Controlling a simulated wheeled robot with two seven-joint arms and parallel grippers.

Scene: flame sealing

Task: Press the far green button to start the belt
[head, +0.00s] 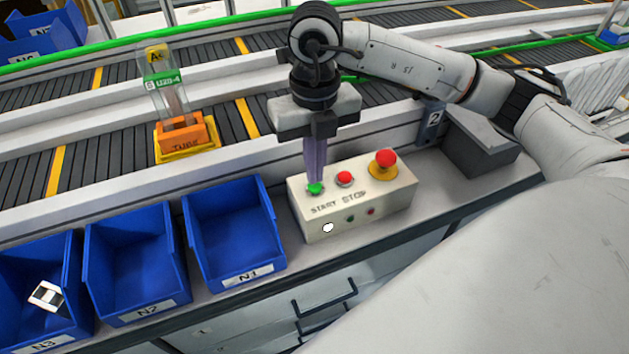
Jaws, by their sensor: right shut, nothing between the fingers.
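A beige control box (362,212) stands on the counter beside the belt. The green START button (315,189) is at the left end of its top, with the red STOP button (344,179) to its right and a large red mushroom button on a yellow base (383,163) further right. My right gripper (316,180) points down with its fingers shut and empty. The fingertips are right at the green button and partly cover it; I cannot tell whether they press it. My left gripper is not in view.
Blue bins N1 (232,235), N2 (133,262) and N3 (30,295) line the counter at left; N3 holds a small black-and-white item. A tube in an orange holder (182,135) stands on the dark roller belt (110,137). A grey block (478,143) is right of the box.

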